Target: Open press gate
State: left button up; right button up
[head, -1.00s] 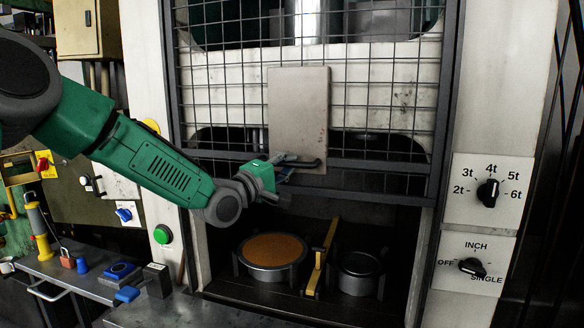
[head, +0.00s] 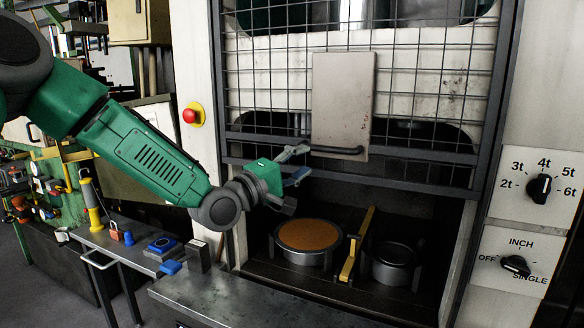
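The press gate is a dark wire-mesh frame (head: 430,161) with a pale metal plate (head: 342,95) on it. A dark bar handle (head: 337,150) sits at the plate's lower edge. The gate covers the upper part of the press opening, and the space below its lower rail is uncovered. My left gripper (head: 300,163) is just left of the handle, its fingers apart with a gap between them. I cannot tell whether a fingertip touches the handle. My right gripper is not in view.
Inside the press stand a round pot with an orange-brown top (head: 308,236), a yellow bar (head: 356,245) and a dark round pot (head: 393,263). Dials (head: 540,188) are on the right panel. A bench (head: 165,243) with small items is at left.

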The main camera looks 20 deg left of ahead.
pick_arm(q)
jog(key=v, duration=0.3)
jog(key=shift+a, duration=0.35)
jog(key=shift+d, duration=0.1)
jog(key=shift+d, duration=0.2)
jog(key=s+d+f+m+g+y+b, duration=0.1)
jog(key=s+f+m+g+b, duration=0.2)
jog(key=f, duration=1)
jog(key=s+d+f+g+y+b, duration=0.1)
jog(key=s+f+g+y+b, duration=0.3)
jog(key=f, duration=0.8)
jog(key=s+d+f+m+g+h+b, duration=0.15)
jog(key=s+f, duration=0.35)
jog(key=f, duration=0.8)
jog(key=s+a+f+m+g+y+b, duration=0.1)
jog(key=s+a+f+m+g+b, duration=0.1)
jog(key=s+f, duration=0.6)
jog(key=s+a+f+m+g+y+b, duration=0.2)
jog(key=s+f+m+g, duration=0.1)
jog(key=s+f, duration=0.5)
jog(key=s+a+f+m+g+y+b, duration=0.2)
jog(key=s+f, duration=0.6)
jog(key=s, duration=0.5)
jog(key=shift+a+m+g+b, duration=0.45)
jog(key=shift+m+g+b, duration=0.15)
jog(key=shift+g, duration=0.55)
